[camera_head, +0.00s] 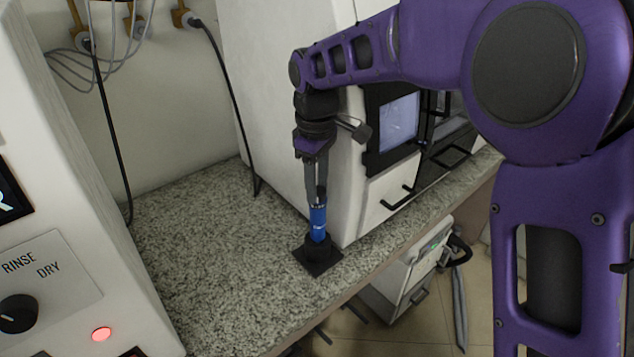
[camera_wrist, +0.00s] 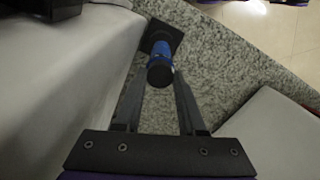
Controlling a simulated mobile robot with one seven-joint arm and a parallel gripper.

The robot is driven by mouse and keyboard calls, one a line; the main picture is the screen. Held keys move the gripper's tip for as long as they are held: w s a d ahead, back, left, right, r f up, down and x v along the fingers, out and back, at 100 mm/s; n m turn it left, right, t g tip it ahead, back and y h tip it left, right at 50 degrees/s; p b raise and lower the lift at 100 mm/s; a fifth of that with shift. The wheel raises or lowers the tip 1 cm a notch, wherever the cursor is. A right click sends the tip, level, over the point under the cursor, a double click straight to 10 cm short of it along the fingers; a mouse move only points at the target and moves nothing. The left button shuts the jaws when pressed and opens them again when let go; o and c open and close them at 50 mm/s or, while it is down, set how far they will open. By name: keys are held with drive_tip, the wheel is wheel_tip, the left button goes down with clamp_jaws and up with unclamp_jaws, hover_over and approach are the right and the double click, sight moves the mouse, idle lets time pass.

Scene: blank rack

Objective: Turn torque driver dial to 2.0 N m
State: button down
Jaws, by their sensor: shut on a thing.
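The torque driver (camera_head: 318,222) is a blue upright cylinder with small white markings, standing in a black square-based holder (camera_head: 318,258) on the speckled counter. Its dark top end is between my fingers. My gripper (camera_head: 318,192) points down from above and is shut on the top of the driver. In the wrist view the driver (camera_wrist: 160,67) shows its round black cap between the two fingertips, with the holder's black base (camera_wrist: 164,33) behind it. The dial's scale is too small to read in either view.
A white machine (camera_head: 280,110) with a screen (camera_head: 398,122) and drawers stands close behind the driver. A white unit with a RINSE/DRY knob (camera_head: 18,313) is at the left. The counter (camera_head: 215,240) between them is clear. Its front edge lies close to the holder.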

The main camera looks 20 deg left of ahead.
drive_tip(key=m+p, duration=0.2)
drive_tip(key=m, duration=0.1)
drive_tip(key=shift+r+m, duration=0.1)
drive_tip(key=shift+m, duration=0.3)
drive_tip(key=m+p, duration=0.1)
drive_tip(key=m, duration=0.2)
drive_tip(key=shift+w+m, duration=0.1)
drive_tip(key=shift+m, duration=0.2)
drive_tip(key=m+p, duration=0.1)
drive_tip(key=m, duration=0.3)
drive_tip(key=shift+m+p, duration=0.55)
drive_tip(key=shift+m, duration=1.35)
drive_tip(key=shift+c, duration=2.3)
unclamp_jaws()
